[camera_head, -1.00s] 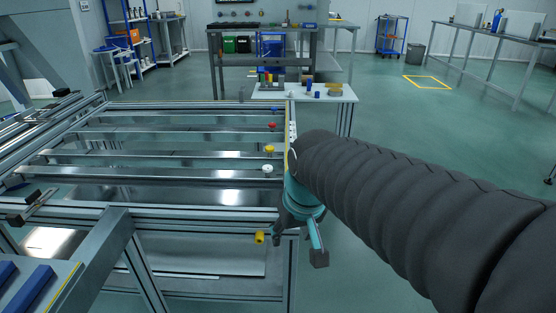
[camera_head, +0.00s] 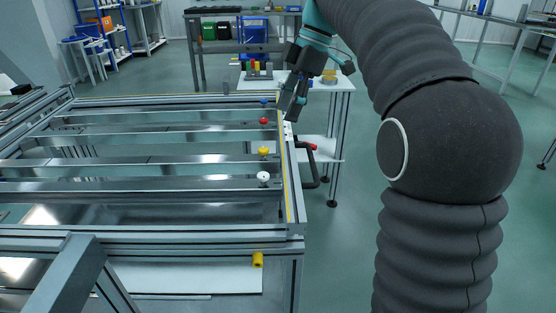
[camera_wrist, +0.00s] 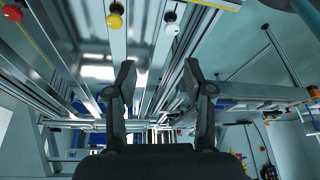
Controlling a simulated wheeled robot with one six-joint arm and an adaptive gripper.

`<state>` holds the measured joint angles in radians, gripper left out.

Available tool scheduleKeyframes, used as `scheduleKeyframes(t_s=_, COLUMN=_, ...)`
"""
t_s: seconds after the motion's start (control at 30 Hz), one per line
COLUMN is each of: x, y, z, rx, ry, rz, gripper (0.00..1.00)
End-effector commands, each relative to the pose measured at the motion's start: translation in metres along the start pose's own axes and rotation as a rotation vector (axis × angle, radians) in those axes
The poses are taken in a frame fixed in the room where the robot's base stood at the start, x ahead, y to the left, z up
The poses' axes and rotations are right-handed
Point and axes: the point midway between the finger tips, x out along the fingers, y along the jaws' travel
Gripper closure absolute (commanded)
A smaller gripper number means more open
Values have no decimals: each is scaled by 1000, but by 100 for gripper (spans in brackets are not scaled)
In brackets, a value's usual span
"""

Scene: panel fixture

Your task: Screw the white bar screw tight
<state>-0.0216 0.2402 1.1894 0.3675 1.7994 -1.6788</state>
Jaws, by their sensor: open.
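The white bar screw (camera_head: 263,178) has a round white head and stands at the right end of the nearest crossbar of the metal frame. It also shows at the top of the wrist view (camera_wrist: 170,16). My gripper (camera_head: 294,106) hangs over the far part of the frame's right rail, beyond the white screw and apart from it. In the wrist view its two dark fingers (camera_wrist: 159,88) are spread with nothing between them.
A yellow screw (camera_head: 263,152), a red screw (camera_head: 263,121) and a blue screw (camera_head: 263,101) stand on the farther crossbars. A yellow knob (camera_head: 257,259) is on the frame's front. A white side table (camera_head: 335,84) stands behind. Open floor lies right of the frame.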

Motion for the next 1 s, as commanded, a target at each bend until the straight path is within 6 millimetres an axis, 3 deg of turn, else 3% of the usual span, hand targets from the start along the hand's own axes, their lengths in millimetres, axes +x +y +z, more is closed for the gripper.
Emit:
scheduleKeyframes(t_s=0.13, x=2, y=-11, z=-6, rx=-172, ry=17, rz=-56, gripper=48)
scheduleKeyframes(t_s=0.37, x=11, y=-13, z=-8, rx=-242, ry=20, rz=-62, gripper=48)
scheduleKeyframes(t_s=1.0, x=118, y=-20, z=-8, rx=-237, ry=19, rz=-61, gripper=48)
